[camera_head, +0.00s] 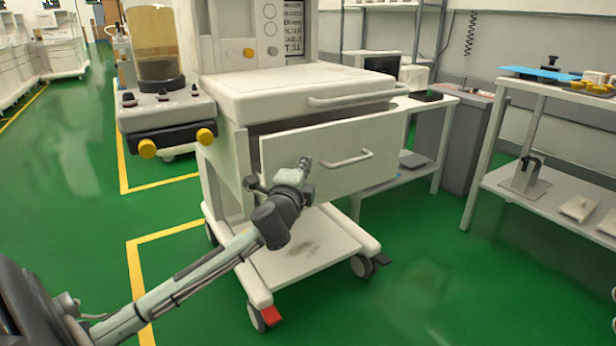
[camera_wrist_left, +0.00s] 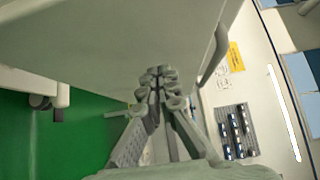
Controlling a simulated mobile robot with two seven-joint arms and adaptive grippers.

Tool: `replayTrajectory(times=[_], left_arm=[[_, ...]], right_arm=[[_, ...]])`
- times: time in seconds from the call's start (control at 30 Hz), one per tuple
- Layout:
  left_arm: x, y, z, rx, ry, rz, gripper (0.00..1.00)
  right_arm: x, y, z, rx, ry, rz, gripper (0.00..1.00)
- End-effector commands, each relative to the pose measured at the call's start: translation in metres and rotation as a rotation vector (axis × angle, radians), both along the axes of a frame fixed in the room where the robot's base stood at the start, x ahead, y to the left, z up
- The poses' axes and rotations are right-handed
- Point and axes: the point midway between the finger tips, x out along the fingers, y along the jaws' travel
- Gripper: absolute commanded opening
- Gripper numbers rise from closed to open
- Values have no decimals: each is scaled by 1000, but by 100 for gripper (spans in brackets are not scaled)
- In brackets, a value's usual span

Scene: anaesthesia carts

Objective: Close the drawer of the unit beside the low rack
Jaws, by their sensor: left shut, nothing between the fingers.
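The white wheeled unit (camera_head: 225,160) stands in the middle of the head view. Its drawer (camera_head: 385,140) is pulled out, with a dark gap above the front panel and a bar handle (camera_head: 347,159) on it. In the left wrist view the drawer front (camera_wrist_left: 120,40) fills the top, with the handle (camera_wrist_left: 214,55) right of the fingers. My left gripper (camera_head: 304,164) is shut and empty, in front of the panel, left of the handle. It also shows in the wrist view (camera_wrist_left: 160,74); I cannot tell whether it touches the panel.
A low rack (camera_head: 450,102) stands right of the unit, with a grey bin (camera_head: 468,135) beside it. Another shelf (camera_head: 500,180) with tools is at the far right. The unit's lower shelf (camera_head: 310,262) lies under the drawer. Green floor is open in front.

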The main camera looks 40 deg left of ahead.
Motion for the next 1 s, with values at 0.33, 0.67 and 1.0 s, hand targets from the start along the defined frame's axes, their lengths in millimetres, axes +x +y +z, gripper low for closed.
replayTrajectory(times=[0.33,0.67,1.0], left_arm=[[4,12,0,0,-1,0,0],[11,31,2,1,2,3,0],[31,86,1,0,0,1,0]], right_arm=[[-3,-2,3,8,-28,-2,40],[3,1,-1,-6,23,1,40],[12,9,-21,-51,162,13,40]])
